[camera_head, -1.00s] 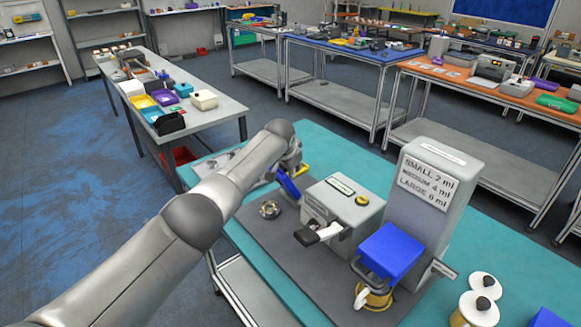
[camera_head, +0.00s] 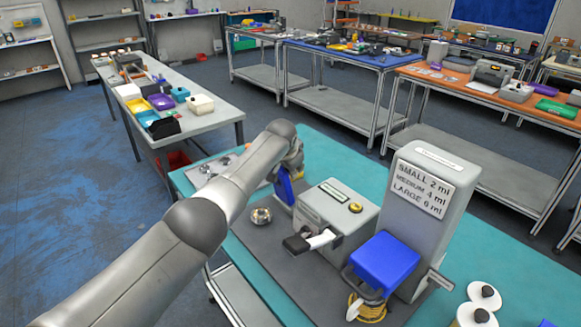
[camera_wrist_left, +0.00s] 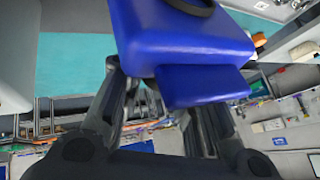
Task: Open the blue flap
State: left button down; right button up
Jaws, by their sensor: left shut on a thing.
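A blue cover (camera_head: 385,262), which looks like the blue flap, sits on the front of the tall grey dispenser (camera_head: 432,215) and appears closed. My left gripper (camera_head: 287,180) is behind the small grey machine, left of the dispenser and well apart from the blue cover. It is partly hidden by my own arm. In the left wrist view my left gripper (camera_wrist_left: 160,110) is shut on a blue object (camera_wrist_left: 185,50) with a flat tab and a dark ring on top. This object also shows in the head view (camera_head: 284,190). My right gripper is in no view.
The small grey machine (camera_head: 335,205) with a white-and-black handle stands beside the dispenser on a dark mat (camera_head: 285,265). A round metal piece (camera_head: 260,216) lies left of it. White-topped containers (camera_head: 480,305) stand at right. The teal table is clear behind the machines.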

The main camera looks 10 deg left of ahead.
pick_arm(q)
jog(key=shift+s+d+f, duration=0.1)
jog(key=shift+d+f, duration=0.2)
jog(key=shift+f, duration=0.1)
jog(key=c, duration=1.3)
grip_release()
jog(key=shift+f, duration=0.1)
jog(key=shift+c, duration=0.2)
jog(key=shift+o, duration=1)
jog(key=shift+w+d, duration=0.1)
jog(key=shift+w, duration=0.1)
jog(key=v, duration=1.1)
jog(key=shift+r, duration=0.35)
jog(key=shift+s, duration=0.1)
